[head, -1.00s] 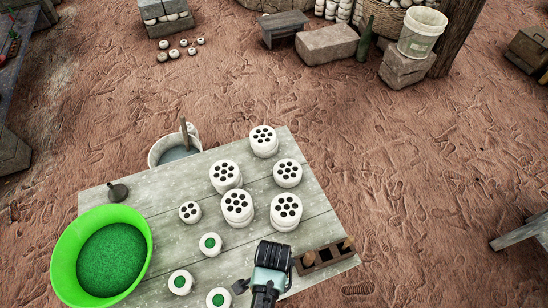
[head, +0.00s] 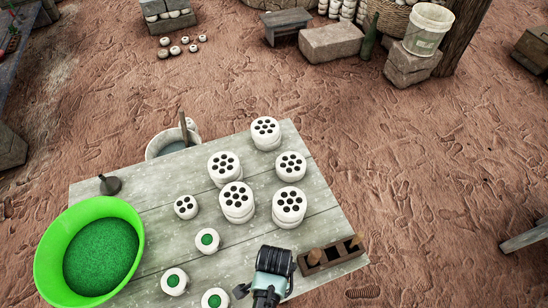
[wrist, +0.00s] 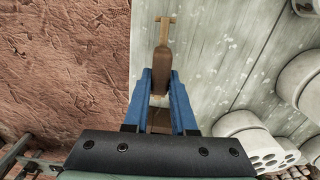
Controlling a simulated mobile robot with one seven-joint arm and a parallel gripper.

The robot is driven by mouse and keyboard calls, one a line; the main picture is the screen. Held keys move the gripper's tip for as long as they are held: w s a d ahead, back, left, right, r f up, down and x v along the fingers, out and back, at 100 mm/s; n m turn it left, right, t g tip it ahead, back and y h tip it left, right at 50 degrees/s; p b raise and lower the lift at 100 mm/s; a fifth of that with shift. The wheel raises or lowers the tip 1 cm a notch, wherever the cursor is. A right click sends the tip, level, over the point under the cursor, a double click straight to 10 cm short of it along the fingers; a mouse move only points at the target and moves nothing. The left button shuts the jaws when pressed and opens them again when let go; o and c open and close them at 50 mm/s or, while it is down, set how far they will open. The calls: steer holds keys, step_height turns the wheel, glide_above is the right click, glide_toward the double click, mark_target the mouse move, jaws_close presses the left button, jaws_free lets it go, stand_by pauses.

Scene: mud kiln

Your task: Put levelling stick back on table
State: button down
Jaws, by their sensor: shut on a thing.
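The levelling stick (wrist: 162,60) is a brown wooden tool with a thin pale T-shaped end. It shows in the wrist view between the blue fingers of my gripper (wrist: 160,80). The fingers are shut on its brown part, and the T-end points away from me. The grey plank table (head: 140,173) lies below and beyond it; the table also shows in the wrist view (wrist: 215,35), where its left edge passes close by the stick. In the head view my black and teal wrist is over the front right of the table, and the fingers and stick are hidden. Whether the stick touches the table is unclear.
A wooden holder (head: 332,254) lies at the table's right edge. Several white perforated discs (head: 238,202) fill the middle. White pots with green tops (head: 207,241) stand in front. A green basin (head: 48,252) is at left, and a bucket (head: 165,146) stands behind the table.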

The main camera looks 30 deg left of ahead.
steer(key=shift+f, duration=0.6)
steer(key=shift+f, duration=0.15)
steer(key=c, duration=0.7)
jaws_free()
steer(key=shift+o, duration=0.4)
steer(key=o, duration=0.5)
steer(key=shift+r+p, duration=3)
steer(key=shift+r, duration=0.05)
